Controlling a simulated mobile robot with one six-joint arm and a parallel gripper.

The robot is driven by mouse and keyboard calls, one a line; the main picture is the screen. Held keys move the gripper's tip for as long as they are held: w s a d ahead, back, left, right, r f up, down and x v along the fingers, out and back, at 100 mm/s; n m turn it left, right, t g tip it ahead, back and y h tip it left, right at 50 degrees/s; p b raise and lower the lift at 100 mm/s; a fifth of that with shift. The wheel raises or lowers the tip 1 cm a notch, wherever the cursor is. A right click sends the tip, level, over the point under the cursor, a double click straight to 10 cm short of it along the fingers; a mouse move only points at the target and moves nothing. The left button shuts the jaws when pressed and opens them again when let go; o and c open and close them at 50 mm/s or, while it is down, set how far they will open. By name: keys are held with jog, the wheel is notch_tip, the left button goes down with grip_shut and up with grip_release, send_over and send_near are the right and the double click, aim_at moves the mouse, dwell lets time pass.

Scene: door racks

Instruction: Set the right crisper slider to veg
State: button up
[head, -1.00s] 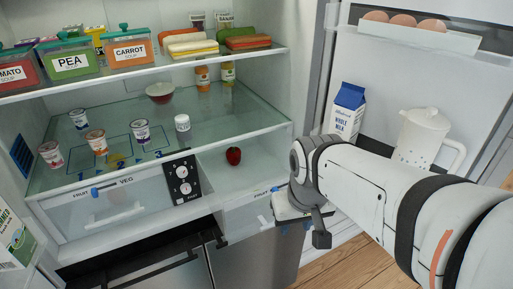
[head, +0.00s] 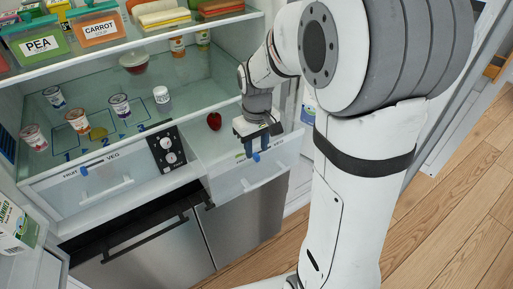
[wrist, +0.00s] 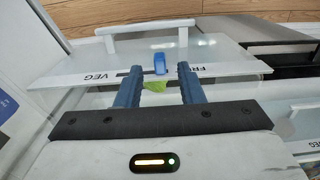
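The right crisper drawer (head: 255,180) has a blue slider (head: 256,157) on its top front strip, between the FRUIT label on the left and the VEG label on the right. The blue slider also shows in the wrist view (wrist: 160,63), where the labels are upside down and VEG is on the left; it sits somewhat closer to FRUIT. My gripper (head: 260,140) is above the drawer front. In the wrist view my gripper (wrist: 160,75) is open, its two blue fingers on either side of the slider's line, with the slider just past the tips. Contact is not visible.
The left crisper drawer (head: 100,195) has its own slider near FRUIT, with a black dial panel (head: 167,148) beside it. A red fruit or vegetable (head: 214,121) lies left of my gripper. Cups stand on the glass shelf (head: 130,85). Wooden floor (head: 440,220) is clear at right.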

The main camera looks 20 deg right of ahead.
aim_at(256, 157)
jog(key=shift+f, duration=1.2)
grip_shut()
